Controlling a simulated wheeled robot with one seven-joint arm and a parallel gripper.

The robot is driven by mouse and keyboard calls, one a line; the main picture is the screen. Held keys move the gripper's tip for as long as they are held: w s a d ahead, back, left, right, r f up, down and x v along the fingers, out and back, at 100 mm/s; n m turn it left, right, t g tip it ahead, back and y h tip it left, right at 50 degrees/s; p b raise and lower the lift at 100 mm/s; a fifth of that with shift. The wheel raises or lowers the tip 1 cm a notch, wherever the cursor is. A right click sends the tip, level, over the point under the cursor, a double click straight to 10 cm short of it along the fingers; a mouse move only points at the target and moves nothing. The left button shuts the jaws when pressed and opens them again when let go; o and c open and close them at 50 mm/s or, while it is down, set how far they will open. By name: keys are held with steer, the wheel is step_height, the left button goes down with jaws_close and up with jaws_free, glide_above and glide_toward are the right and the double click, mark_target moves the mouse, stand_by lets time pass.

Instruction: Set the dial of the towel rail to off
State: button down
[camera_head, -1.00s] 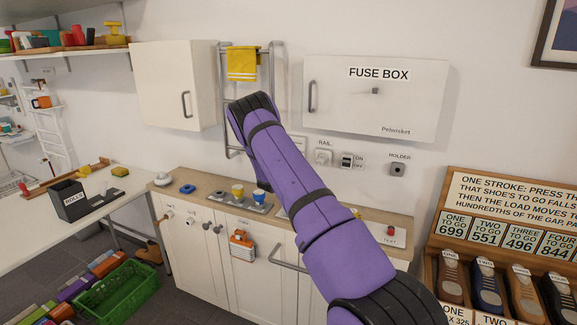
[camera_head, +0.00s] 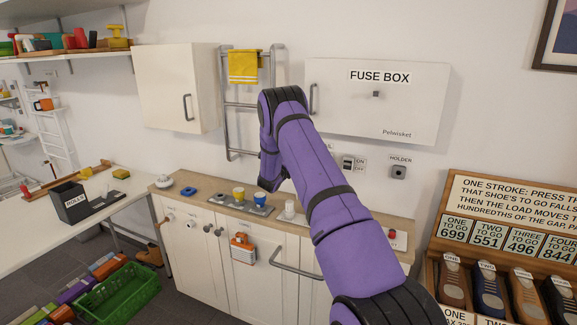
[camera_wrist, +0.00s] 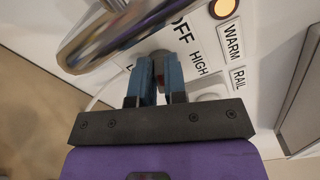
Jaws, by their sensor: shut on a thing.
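The towel rail (camera_head: 226,120) is a metal ladder rail on the wall, with a yellow towel (camera_head: 243,66) on its upper part. In the wrist view, the dial (camera_wrist: 159,58) sits on a white panel (camera_wrist: 205,42) lettered OFF, HIGH, WARM and RAIL. My gripper (camera_wrist: 158,72) has its blue fingers shut on the dial. The fingers hide much of it, and I cannot tell which setting it points to. An orange lamp (camera_wrist: 222,8) glows by WARM. In the head view, my arm hides the dial and my fingertips.
A blurred metal bar (camera_wrist: 112,32) runs close beside the fingers. The fuse box (camera_head: 376,105) and a wall cabinet (camera_head: 175,88) flank the rail. Below is a counter (camera_head: 213,188) with several cups and fittings. An ON/OFF switch (camera_head: 347,163) and a holder (camera_head: 398,172) are to the right.

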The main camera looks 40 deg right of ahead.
steer(key=shift+s+r+m, duration=0.1)
steer(key=shift+m, duration=1.05)
steer(key=shift+s+r+m, duration=0.1)
steer(key=shift+m, duration=1.05)
steer(key=c, duration=1.2)
jaws_free()
steer(key=shift+o, duration=0.2)
steer(key=v, duration=1)
steer(key=shift+s+a, duration=0.15)
steer(key=shift+a, duration=0.15)
